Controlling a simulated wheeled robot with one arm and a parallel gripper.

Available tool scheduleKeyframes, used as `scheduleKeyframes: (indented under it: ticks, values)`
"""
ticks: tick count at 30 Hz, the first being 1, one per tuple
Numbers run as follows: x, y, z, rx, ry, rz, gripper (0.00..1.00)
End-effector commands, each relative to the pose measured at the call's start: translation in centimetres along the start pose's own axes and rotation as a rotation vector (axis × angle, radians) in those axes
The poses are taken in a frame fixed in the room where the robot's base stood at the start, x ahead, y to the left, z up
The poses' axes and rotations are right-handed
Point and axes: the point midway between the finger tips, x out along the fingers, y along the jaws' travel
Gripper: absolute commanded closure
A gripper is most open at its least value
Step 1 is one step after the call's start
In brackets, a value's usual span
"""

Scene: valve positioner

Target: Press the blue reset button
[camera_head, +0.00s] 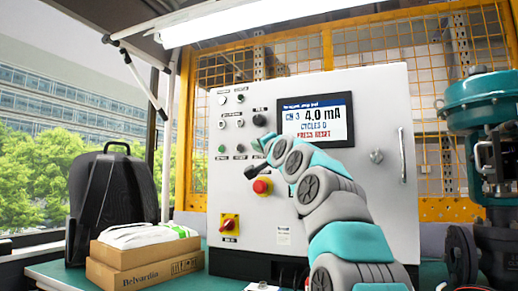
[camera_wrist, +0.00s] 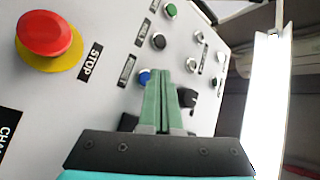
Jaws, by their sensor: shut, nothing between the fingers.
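The blue button (camera_wrist: 144,76) shows in the wrist view on the white control panel, just left of my fingertips and partly covered by them. My gripper (camera_wrist: 164,73) is shut and empty, its two green fingers together and pointing at the panel close to the blue button. I cannot tell whether they touch it. The screen (camera_head: 315,121) reads 4.0 mA, CYCLES 0 and PRESS RESET.
A red stop button (camera_wrist: 47,33) on a yellow ring sits left of my gripper in the wrist view. A black knob (camera_wrist: 187,97) is close on the right. A red-yellow rotary switch (camera_head: 229,224) is lower. Cardboard boxes (camera_head: 145,262) and a teal valve (camera_head: 485,100) flank the cabinet.

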Motion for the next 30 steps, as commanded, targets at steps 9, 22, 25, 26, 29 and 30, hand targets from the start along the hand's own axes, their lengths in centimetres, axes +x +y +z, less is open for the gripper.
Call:
scheduleKeyframes:
  ticks: [9,22,25,26,29,30]
  values:
    - [0.03,0.01,-0.02,0.0,0.0,0.0,1.0]
    - [0.56,0.38,-0.48,0.0,0.0,-0.001,1.0]
    - [0.57,0.39,-0.46,0.0,0.0,0.0,1.0]
    - [0.57,0.39,-0.46,0.0,0.0,0.0,1.0]
    - [0.58,0.4,-0.47,0.0,0.0,0.0,1.0]
    - [0.6,0.41,-0.48,0.0,0.0,0.0,1.0]
